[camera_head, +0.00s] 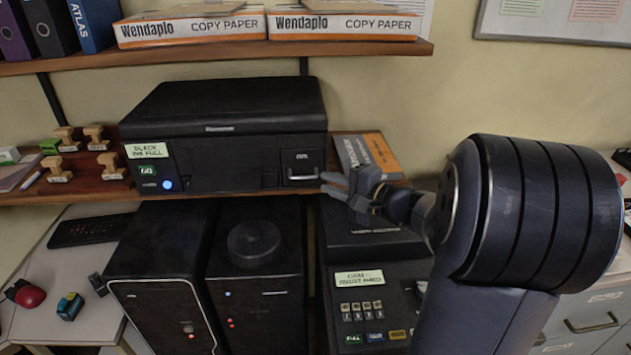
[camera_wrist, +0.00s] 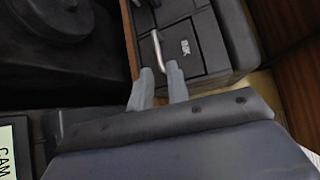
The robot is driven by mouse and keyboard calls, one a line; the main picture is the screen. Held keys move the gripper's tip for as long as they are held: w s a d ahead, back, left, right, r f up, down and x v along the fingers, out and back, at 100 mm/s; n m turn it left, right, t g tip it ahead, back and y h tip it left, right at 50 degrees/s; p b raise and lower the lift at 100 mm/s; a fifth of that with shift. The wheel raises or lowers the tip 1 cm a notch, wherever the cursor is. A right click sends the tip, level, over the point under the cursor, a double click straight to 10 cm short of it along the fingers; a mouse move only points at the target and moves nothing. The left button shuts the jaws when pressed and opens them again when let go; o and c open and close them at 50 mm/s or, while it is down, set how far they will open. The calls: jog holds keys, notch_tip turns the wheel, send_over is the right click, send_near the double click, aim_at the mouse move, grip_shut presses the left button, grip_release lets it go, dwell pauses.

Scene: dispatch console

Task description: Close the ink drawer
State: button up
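The ink drawer (camera_head: 301,166) is a small black front with a metal handle at the right end of the black printer (camera_head: 225,160). In the wrist view the drawer front (camera_wrist: 190,62) reads "BLK" and has a pale handle (camera_wrist: 157,50). The front looks nearly level with the printer body; I cannot tell whether a small gap is left. My gripper (camera_head: 325,183) is just right of the drawer. Its grey fingers (camera_wrist: 161,72) are apart with nothing held between them, and one end of the handle shows close to the tips. I cannot tell if they touch.
The printer stands on a wooden shelf with stamps (camera_head: 57,168) at left and an orange-grey box (camera_head: 367,157) at right, behind my gripper. A paper shelf (camera_head: 250,49) hangs above. Black computer towers (camera_head: 165,275) and a keypad console (camera_head: 375,300) stand below.

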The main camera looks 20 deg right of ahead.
aim_at(307, 178)
jog(key=v, duration=0.3)
jog(key=shift+s+d, duration=0.15)
jog(key=shift+s, duration=0.15)
jog(key=shift+w, duration=0.15)
jog(key=p+x, duration=0.1)
jog(key=x, duration=0.9)
jog(key=shift+w+a+p, duration=0.2)
jog(key=shift+a+p, duration=0.1)
jog(key=shift+s+r+p, duration=0.15)
jog(key=shift+s+p, duration=0.05)
jog(key=shift+p, duration=0.15)
jog(key=shift+s, duration=0.25)
jog(key=shift+w+f, duration=0.1)
jog(key=shift+f, duration=0.2)
